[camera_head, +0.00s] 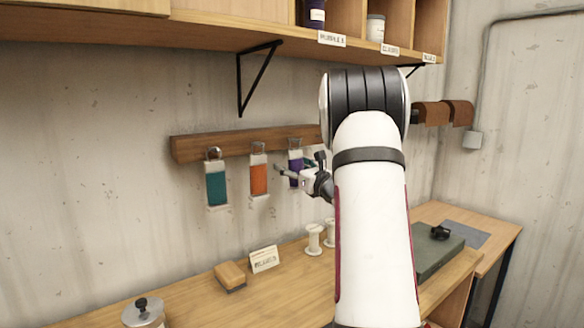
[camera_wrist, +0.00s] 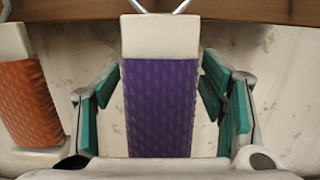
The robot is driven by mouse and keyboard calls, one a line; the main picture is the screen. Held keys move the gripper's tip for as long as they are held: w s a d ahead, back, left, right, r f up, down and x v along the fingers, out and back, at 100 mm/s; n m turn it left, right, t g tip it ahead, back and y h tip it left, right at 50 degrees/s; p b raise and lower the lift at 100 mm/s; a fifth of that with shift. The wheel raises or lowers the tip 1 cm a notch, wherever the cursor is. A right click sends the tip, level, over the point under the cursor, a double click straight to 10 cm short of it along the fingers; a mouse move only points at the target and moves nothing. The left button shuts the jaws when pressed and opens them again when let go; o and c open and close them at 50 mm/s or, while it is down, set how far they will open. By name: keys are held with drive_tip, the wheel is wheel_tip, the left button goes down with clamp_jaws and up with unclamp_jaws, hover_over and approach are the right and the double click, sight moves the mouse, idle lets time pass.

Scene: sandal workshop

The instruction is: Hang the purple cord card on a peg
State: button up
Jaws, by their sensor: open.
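The purple cord card (camera_head: 296,163) is at the wooden peg rail (camera_head: 190,148), the third card from the left. In the wrist view the purple cord card (camera_wrist: 160,105) is upright, its pale top end just under a metal peg (camera_wrist: 160,6). The card appears to hang from that peg, though the hole is not clearly visible. My gripper (camera_head: 301,172) is at the card, partly hidden by my arm. In the wrist view my gripper (camera_wrist: 162,98) is open, with teal-padded fingers on both sides of the card and visible gaps to it.
A teal card (camera_head: 216,186) and an orange card (camera_head: 259,180) hang to the left; the orange one (camera_wrist: 28,100) is close to my left finger. A shelf (camera_head: 200,32) with a bracket overhangs the rail. White spools (camera_head: 313,240) stand on the bench below.

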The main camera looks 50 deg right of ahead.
drive_tip(key=shift+s, duration=0.1)
drive_tip(key=v, duration=1.1)
drive_tip(key=shift+s+a, duration=0.15)
drive_tip(key=shift+s, duration=0.2)
drive_tip(key=shift+f, duration=0.1)
